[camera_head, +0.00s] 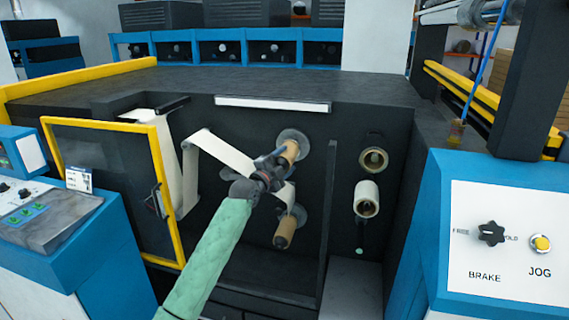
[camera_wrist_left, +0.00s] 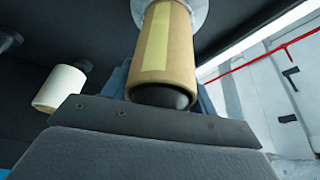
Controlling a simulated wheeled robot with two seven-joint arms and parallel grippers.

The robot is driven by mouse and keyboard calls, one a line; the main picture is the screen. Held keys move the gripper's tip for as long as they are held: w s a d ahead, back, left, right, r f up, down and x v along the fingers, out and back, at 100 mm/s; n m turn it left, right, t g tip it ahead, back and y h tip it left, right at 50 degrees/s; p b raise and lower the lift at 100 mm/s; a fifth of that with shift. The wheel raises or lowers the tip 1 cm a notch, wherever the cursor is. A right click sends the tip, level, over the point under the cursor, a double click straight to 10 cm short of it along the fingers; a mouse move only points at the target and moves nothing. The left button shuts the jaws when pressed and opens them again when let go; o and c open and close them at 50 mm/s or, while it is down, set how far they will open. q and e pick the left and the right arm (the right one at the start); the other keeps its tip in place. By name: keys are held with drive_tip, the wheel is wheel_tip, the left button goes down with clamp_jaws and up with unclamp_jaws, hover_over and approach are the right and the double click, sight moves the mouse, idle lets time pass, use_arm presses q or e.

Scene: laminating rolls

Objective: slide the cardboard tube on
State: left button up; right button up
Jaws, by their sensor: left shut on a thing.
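The cardboard tube (camera_head: 291,151) is tan and sits around the upper spindle, in front of a round grey flange (camera_head: 302,141). In the left wrist view the tube (camera_wrist_left: 180,45) carries a pale yellow strip along its side. The dark rounded spindle end (camera_wrist_left: 163,96) shows at its near opening, and the tube's far end reaches close to the flange; whether they touch I cannot tell. My left gripper (camera_head: 274,168) is at the tube's near end and shut on it, its fingers partly hidden. My right gripper is not in view.
A second brown core (camera_head: 285,233) sits on a lower spindle. A white web (camera_head: 222,153) runs past my gripper. A yellow-framed door (camera_head: 165,185) stands open at left; a control panel (camera_head: 510,235) is at right.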

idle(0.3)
use_arm(q)
drive_tip(key=o, duration=1.1)
drive_tip(key=shift+o, duration=0.2)
